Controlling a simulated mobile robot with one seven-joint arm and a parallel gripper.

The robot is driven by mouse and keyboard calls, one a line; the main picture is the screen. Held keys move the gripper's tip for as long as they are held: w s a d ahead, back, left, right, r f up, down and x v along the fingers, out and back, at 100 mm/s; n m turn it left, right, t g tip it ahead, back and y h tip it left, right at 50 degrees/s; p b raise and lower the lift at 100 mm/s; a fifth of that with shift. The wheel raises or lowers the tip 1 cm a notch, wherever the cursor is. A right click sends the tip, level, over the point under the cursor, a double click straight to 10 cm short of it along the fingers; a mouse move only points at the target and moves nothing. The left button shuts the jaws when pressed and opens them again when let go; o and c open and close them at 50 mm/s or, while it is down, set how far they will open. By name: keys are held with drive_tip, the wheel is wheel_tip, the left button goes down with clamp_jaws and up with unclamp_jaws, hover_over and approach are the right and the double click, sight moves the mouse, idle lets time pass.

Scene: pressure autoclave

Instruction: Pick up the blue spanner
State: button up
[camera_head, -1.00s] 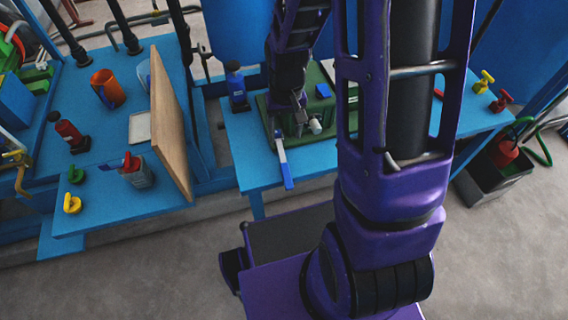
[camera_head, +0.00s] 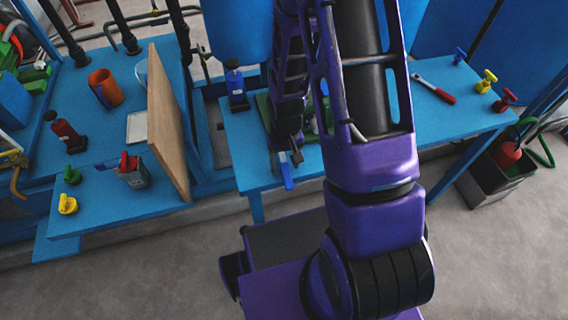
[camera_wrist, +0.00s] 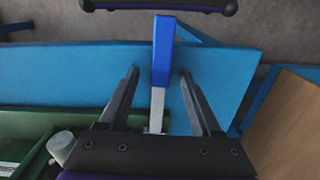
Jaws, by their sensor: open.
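The blue spanner (camera_head: 287,174), with a blue handle and a silver shaft, lies at the front edge of the middle blue table. In the wrist view the blue spanner (camera_wrist: 162,55) points away from my gripper, its shaft running between the fingers. My gripper (camera_wrist: 159,75) is open, one finger on each side of the spanner with gaps visible. In the head view my gripper (camera_head: 286,152) is over the spanner's inner end and partly hides it. I cannot tell the height of the fingers above it.
A green tray (camera_wrist: 25,125) with a grey-white fitting (camera_wrist: 62,148) is beside the spanner. An upright wooden board (camera_head: 168,120) stands to the left. A red-handled tool (camera_head: 435,90) lies to the right, near small coloured valves (camera_head: 487,80). A dark blue bottle (camera_head: 236,87) stands behind.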

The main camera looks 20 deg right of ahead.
sight(285, 166)
clamp_jaws()
idle(0.3)
drive_tip(key=shift+r, duration=0.1)
wheel_tip(285, 166, up, 18)
drive_tip(key=p, duration=0.3)
idle(0.5)
drive_tip(key=f+g+b, duration=0.1)
drive_tip(key=f+b, duration=0.1)
drive_tip(key=f, duration=0.5)
drive_tip(key=f+g+b, duration=0.1)
drive_tip(key=f+b, duration=0.1)
drive_tip(key=f, duration=0.6)
drive_tip(key=shift+w, duration=0.2)
drive_tip(key=shift+f+b, duration=0.35)
drive_tip(key=shift+f, duration=0.3)
drive_tip(key=shift+a+f, duration=0.1)
drive_tip(key=shift+a, duration=0.05)
